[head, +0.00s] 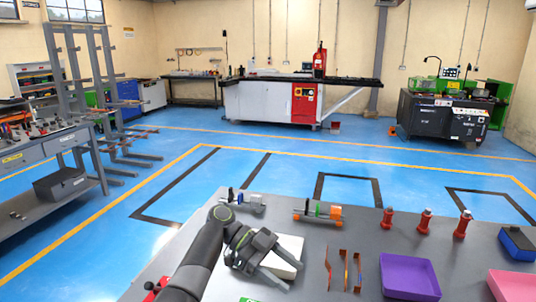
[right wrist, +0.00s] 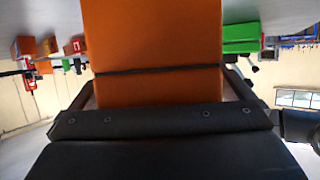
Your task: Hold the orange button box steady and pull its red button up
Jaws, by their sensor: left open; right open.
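The orange button box (right wrist: 152,40) fills the upper middle of the right wrist view, with a thin dark seam across it. My right gripper (right wrist: 157,82) is open, with one finger on each side of the box; I cannot tell whether the fingers touch it. The red button cannot be made out in either view. I cannot identify the button box in the head view, and the right gripper is not seen there. My left gripper (head: 288,276) is open and empty over the grey table, in front of a white flat object (head: 290,246).
The grey table (head: 365,235) holds several red posts (head: 424,222), copper strips (head: 345,270), a purple tray (head: 408,276), a pink tray (head: 512,284) and a blue-black block (head: 517,243). Small clamp-like fixtures (head: 318,212) stand along the far edge. Blue floor lies beyond.

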